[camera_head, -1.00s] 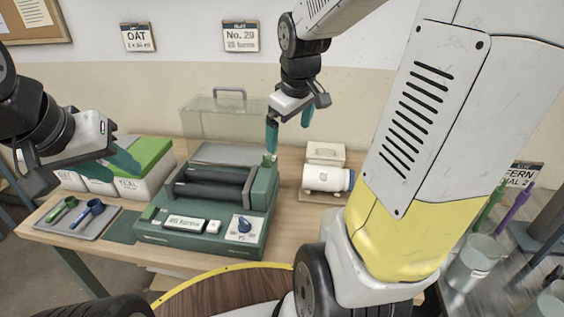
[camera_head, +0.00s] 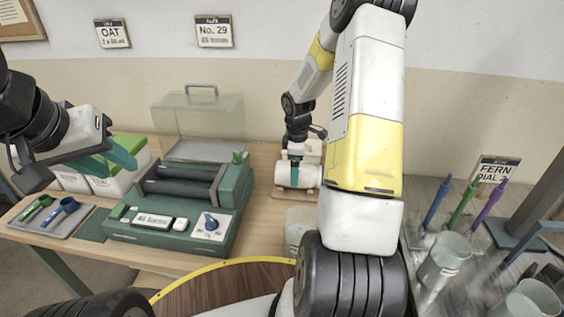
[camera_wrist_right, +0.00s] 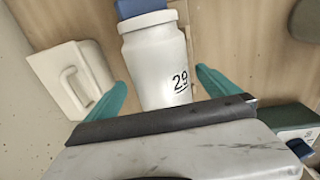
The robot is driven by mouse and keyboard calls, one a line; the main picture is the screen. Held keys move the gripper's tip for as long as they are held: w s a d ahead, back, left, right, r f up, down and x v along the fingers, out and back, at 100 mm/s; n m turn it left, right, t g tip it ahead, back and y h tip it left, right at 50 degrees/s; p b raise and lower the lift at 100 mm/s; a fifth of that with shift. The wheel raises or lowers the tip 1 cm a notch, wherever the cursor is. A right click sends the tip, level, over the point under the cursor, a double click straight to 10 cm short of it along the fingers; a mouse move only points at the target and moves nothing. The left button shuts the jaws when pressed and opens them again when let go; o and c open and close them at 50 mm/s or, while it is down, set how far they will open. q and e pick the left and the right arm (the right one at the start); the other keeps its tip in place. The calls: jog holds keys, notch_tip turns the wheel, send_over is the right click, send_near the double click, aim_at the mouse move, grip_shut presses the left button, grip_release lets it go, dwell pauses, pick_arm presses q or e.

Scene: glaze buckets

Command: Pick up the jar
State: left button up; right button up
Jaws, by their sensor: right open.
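The white jar (camera_head: 283,175) lies on its side at the right part of the wooden table, partly hidden by my right arm in the head view. In the right wrist view the jar (camera_wrist_right: 155,70) shows a blue lid and the number 29. My right gripper (camera_wrist_right: 160,92) is open, with one teal finger on each side of the jar; I cannot tell if they touch it. In the head view one finger of it (camera_head: 294,176) crosses in front of the jar. My left gripper (camera_head: 121,167) is open and empty over the left of the table.
A green roller machine (camera_head: 180,230) stands left of the jar, with a clear cover (camera_head: 200,115) behind. A tray (camera_head: 75,222) with scoops lies far left. A whitish container (camera_head: 297,222) stands near the jar. Pens and glass beakers (camera_head: 445,262) crowd the right.

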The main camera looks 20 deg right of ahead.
notch_tip(320, 180, down, 4)
jog(key=shift+w, duration=0.15)
jog(key=shift+r, duration=0.1)
jog(key=c, duration=1.8)
jog(key=shift+r, duration=8)
jog(key=shift+d, duration=0.15)
